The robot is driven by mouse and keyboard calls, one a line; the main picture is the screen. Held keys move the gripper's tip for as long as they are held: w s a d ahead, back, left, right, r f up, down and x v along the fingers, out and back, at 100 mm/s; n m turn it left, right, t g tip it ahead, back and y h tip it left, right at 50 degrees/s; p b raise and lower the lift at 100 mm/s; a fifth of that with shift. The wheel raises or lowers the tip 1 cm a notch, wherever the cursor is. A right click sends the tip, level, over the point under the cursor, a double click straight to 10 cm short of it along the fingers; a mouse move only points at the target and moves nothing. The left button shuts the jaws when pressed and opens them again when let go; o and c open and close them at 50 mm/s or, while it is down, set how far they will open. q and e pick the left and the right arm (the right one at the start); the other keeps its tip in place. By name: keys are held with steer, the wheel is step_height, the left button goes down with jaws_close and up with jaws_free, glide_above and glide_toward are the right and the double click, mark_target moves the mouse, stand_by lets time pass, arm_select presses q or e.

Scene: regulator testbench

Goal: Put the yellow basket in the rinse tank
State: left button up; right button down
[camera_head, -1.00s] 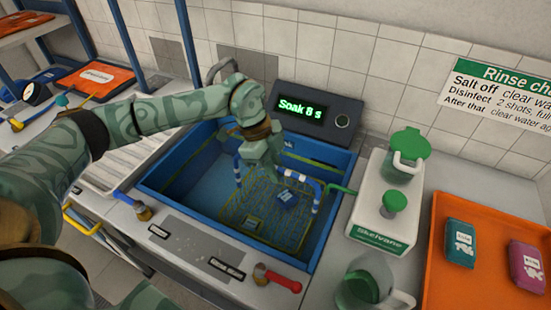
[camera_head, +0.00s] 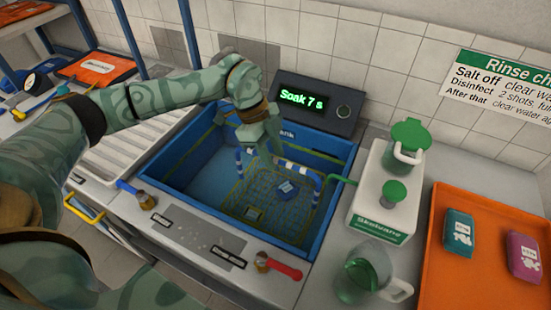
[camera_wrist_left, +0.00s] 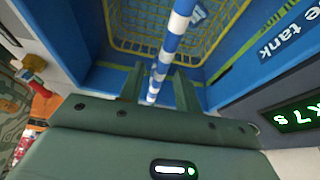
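The yellow wire basket (camera_head: 262,200) sits low inside the blue rinse tank (camera_head: 182,165), with a small blue item (camera_head: 287,188) in it. Its blue-and-white striped handle (camera_head: 317,185) stands up above the basket. My left gripper (camera_head: 262,154) is over the tank at the handle's top. In the left wrist view, the handle (camera_wrist_left: 172,45) passes between the two fingers of my left gripper (camera_wrist_left: 160,88), with gaps beside it; the fingers are open. The basket's rim (camera_wrist_left: 150,47) shows beyond. My right gripper is out of view.
A display (camera_head: 302,100) behind the tank reads "Soak 7 s". A white dispenser (camera_head: 382,228), a clear jug (camera_head: 362,275) and an orange tray (camera_head: 480,285) stand to the right. A red-handled valve (camera_head: 283,270) is on the front ledge; a ribbed drainboard (camera_head: 130,140) lies left.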

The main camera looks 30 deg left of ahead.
arm_select(q)
steer(key=p+v, duration=0.2)
steer(key=v, duration=0.7)
steer(key=shift+r, duration=0.2)
steer(key=shift+a, duration=0.1)
stand_by(0.9)
